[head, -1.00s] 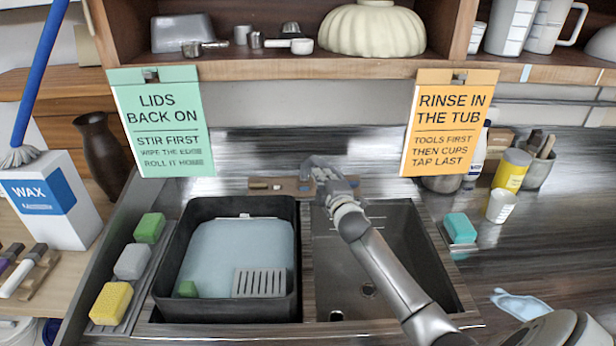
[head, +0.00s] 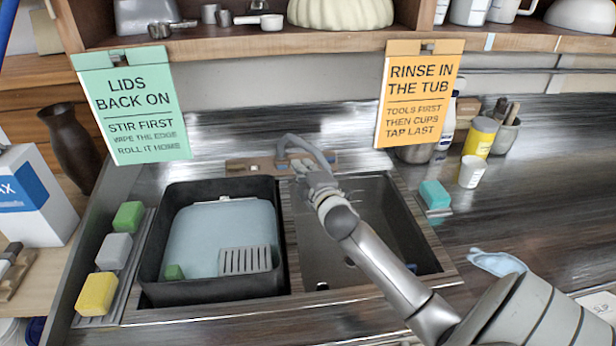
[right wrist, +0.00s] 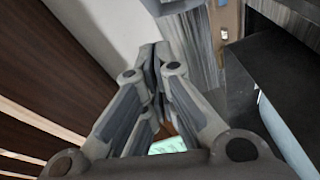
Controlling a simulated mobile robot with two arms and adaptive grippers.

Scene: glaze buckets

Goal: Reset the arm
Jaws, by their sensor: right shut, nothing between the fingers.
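My right arm reaches in from the lower right of the head view. My right gripper (head: 303,170) is over the back of the steel sink (head: 420,262), just in front of the grey curved tap (head: 310,150). Whether it touches the tap I cannot tell. In the right wrist view the fingers of the gripper (right wrist: 157,55) are closed together with nothing between them. My left gripper is not in view.
A black tub (head: 153,285) with bluish water and a grey slotted piece (head: 245,260) stands left of the sink. Sponges (head: 97,293) line its left side. A green sign (head: 135,105) and an orange sign (head: 420,95) hang from the shelf (head: 250,46). The right counter has free room.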

